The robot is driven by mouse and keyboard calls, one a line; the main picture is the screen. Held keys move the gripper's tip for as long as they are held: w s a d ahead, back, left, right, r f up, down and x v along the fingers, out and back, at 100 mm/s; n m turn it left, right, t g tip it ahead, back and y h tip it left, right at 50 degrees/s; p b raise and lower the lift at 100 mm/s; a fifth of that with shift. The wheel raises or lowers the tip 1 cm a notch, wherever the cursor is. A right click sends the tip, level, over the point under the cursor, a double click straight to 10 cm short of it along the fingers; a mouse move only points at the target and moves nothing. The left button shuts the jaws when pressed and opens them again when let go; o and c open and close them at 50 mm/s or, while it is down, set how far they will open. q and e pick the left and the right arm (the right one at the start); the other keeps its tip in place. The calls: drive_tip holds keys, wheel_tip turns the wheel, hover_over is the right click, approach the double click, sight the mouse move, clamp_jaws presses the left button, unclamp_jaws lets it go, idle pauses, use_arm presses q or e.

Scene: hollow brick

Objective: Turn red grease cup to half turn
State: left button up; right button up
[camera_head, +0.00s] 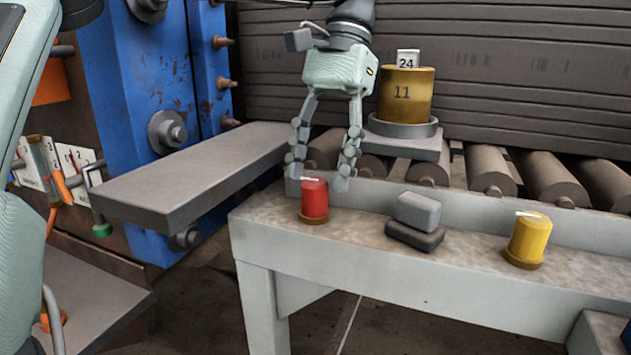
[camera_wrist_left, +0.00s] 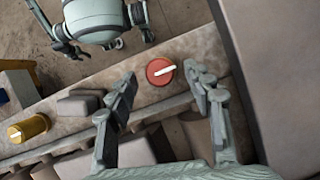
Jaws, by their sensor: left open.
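The red grease cup (camera_head: 315,201) stands upright on the near ledge, on a brown base ring. A white pointer mark lies across its top. In the left wrist view the red cup (camera_wrist_left: 160,72) shows from above, its mark running from the centre to the right and slightly up. My left gripper (camera_head: 318,178) points down over the cup, fingers spread. In the left wrist view its fingertips (camera_wrist_left: 160,78) are on either side of the cup, with gaps, not touching it.
A grey block on a dark slab (camera_head: 416,220) lies right of the red cup. A yellow cup (camera_head: 527,240) stands farther right. A brass cylinder (camera_head: 405,98) marked 11 is behind, by the rollers (camera_head: 490,172). A grey shelf (camera_head: 190,178) juts in at the left.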

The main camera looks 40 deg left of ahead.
use_arm(q)
drive_tip(key=v, duration=0.5)
drive_tip(key=shift+d+f, duration=0.1)
drive_tip(key=shift+f, duration=0.05)
idle(0.3)
